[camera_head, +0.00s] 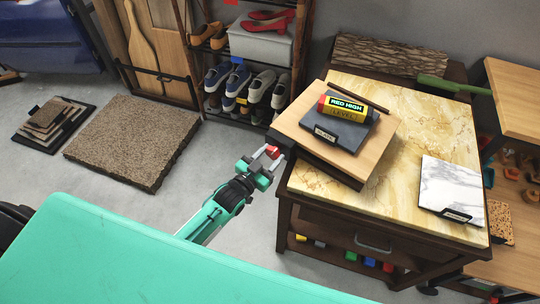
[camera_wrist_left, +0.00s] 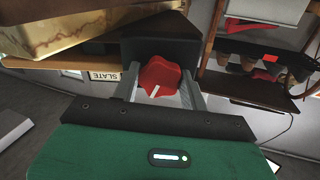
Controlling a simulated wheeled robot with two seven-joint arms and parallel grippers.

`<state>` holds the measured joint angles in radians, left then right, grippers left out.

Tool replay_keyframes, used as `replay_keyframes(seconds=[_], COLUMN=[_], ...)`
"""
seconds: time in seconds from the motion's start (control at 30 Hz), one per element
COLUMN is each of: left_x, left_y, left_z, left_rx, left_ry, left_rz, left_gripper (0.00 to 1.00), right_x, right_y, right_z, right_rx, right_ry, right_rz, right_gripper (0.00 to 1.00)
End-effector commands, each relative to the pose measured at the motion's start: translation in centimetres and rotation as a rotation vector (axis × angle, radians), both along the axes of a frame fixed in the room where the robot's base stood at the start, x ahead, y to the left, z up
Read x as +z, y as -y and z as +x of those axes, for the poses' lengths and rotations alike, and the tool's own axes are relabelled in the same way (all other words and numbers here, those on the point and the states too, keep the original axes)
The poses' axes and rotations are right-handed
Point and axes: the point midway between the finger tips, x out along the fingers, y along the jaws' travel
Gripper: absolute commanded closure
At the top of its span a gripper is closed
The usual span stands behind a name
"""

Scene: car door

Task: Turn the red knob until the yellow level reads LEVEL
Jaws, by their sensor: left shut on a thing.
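The red knob (camera_head: 272,152) sits at the left edge of the stacked boards on the marble-topped table. My left gripper (camera_head: 264,165) reaches it from below left and is shut on it. In the left wrist view the red knob (camera_wrist_left: 158,74), with a white pointer line, sits between the two grey fingers (camera_wrist_left: 160,92). The yellow level (camera_head: 345,108) lies on a dark slate slab (camera_head: 326,127) on top of a wooden board (camera_head: 372,142). Its display reads RED HIGH, and its yellow side carries the word LEVEL. My right gripper is not in view.
A shoe rack (camera_head: 240,80) stands behind. A cork-like slab (camera_head: 130,140) lies on the floor at left.

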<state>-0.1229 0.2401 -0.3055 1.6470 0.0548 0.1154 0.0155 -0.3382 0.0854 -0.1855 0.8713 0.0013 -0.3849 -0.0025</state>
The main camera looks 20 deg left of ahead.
Motion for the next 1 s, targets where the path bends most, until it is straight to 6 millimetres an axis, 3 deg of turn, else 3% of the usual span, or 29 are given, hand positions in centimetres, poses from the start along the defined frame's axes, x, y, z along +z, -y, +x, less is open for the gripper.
replay_keyframes(seconds=[0.13, 0.23, 0.4, 0.77, 0.8, 0.87, 1.0], left_x=[0.3, 0.3, 0.1, 0.0, 0.0, 0.0, 0.0], left_y=[0.0, 0.0, 0.0, 0.0, 0.0, 0.0, 0.0], left_z=[0.0, 0.0, 0.0, 0.0, 0.0, 0.0, 0.0], left_rx=[-0.001, -0.001, -0.001, 0.0, 0.0, 0.0, 0.0], left_ry=[-0.036, -0.081, -0.136, -0.148, -0.148, -0.147, -0.147], left_rz=[-0.1, -0.228, -0.391, -0.428, -0.428, -0.427, -0.427], left_gripper=[0.79, 0.79, 0.79, 0.79, 0.48, 0.37, 0.34], right_x=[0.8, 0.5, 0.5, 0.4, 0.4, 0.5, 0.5], right_y=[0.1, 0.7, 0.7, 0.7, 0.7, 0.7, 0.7], right_z=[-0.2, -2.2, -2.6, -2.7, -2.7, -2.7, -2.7], right_rx=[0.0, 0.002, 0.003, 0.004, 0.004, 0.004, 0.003], right_ry=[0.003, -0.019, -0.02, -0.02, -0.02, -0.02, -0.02], right_rz=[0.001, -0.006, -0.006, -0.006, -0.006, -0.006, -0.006], right_gripper=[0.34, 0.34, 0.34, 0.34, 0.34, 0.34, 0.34])
